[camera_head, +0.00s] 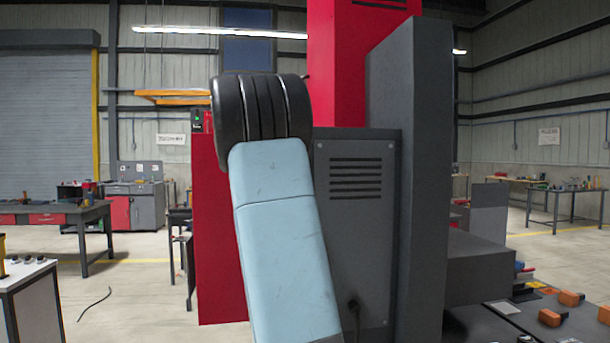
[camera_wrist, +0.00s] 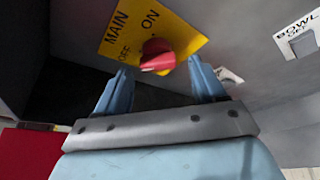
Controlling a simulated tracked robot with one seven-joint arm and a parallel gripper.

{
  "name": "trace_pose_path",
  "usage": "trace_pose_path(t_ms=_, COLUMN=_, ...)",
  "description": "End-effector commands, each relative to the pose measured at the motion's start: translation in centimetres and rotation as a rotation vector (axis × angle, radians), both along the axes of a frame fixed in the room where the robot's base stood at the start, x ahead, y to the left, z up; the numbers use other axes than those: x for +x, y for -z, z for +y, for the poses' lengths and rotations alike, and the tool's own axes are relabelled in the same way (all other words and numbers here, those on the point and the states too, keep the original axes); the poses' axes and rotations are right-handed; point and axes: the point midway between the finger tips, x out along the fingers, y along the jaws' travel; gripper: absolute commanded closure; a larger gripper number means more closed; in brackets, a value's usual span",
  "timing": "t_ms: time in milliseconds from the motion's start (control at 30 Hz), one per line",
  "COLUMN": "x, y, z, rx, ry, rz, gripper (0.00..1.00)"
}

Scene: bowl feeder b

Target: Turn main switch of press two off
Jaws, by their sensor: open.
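In the wrist view, the main switch is a red knob (camera_wrist: 157,56) on a yellow plate (camera_wrist: 180,38) marked MAIN, ON and OFF. The plate appears tilted, and I cannot tell which mark the knob points at. My gripper (camera_wrist: 158,67) is open, with one pale blue finger on each side of the knob's lower part in the picture. Nothing shows clearly between the fingers except the knob's edge; whether they touch it cannot be told. In the head view, my arm blocks the switch and the gripper.
A white BOWL OFF label (camera_wrist: 296,33) with a grey switch is at the wrist view's right. In the head view, a dark grey vented cabinet (camera_head: 357,235) and a tall red cabinet (camera_head: 217,250) stand close by. A bench (camera_head: 487,325) with orange parts is at lower right.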

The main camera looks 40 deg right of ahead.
Motion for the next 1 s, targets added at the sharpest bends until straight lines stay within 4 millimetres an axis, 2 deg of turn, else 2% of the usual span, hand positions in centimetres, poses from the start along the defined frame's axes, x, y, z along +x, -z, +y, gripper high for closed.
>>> trace_pose_path(t_ms=400, x=2.1, y=-2.0, z=7.3, rx=0.001, ry=-0.004, rz=-0.001, gripper=0.3)
trace_pose_path(t_ms=600, x=3.0, y=-2.8, z=10.3, rx=0.001, ry=-0.004, rz=0.001, gripper=0.3)
trace_pose_path(t_ms=800, x=3.4, y=-3.3, z=11.7, rx=0.001, ry=-0.001, rz=0.001, gripper=0.3)
trace_pose_path(t_ms=1000, x=3.4, y=-3.3, z=12.0, rx=0.001, ry=0.0, rz=0.002, gripper=0.3)
